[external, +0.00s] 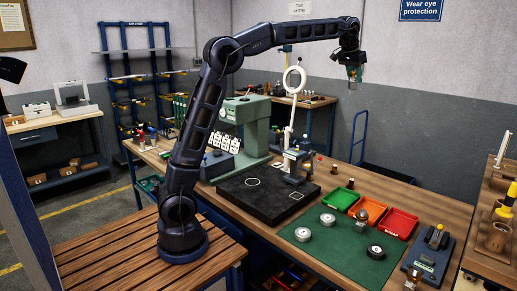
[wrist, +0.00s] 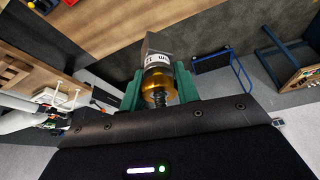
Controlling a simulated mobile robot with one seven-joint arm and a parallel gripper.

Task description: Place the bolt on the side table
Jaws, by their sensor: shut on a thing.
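My gripper (external: 354,74) is raised high in the external view, above and behind the workbench and clear of every surface. In the wrist view its green fingers (wrist: 160,88) are shut on a piece that I take for the bolt (wrist: 158,82). It has a grey block-shaped end, a white band with dark lettering, a brass collar and a dark threaded part towards the palm. In the external view it is too small to make out. Several tables show; a small table (external: 312,101) with items stands at the back wall. I cannot tell which one is the side table.
The workbench (external: 440,205) holds a green mat (external: 330,248) with metal parts, green, orange and red trays (external: 397,223), a black plate (external: 240,192) and a green press (external: 249,118). A ring lamp (external: 294,80) stands upright. A blue trolley (external: 361,135) stands behind.

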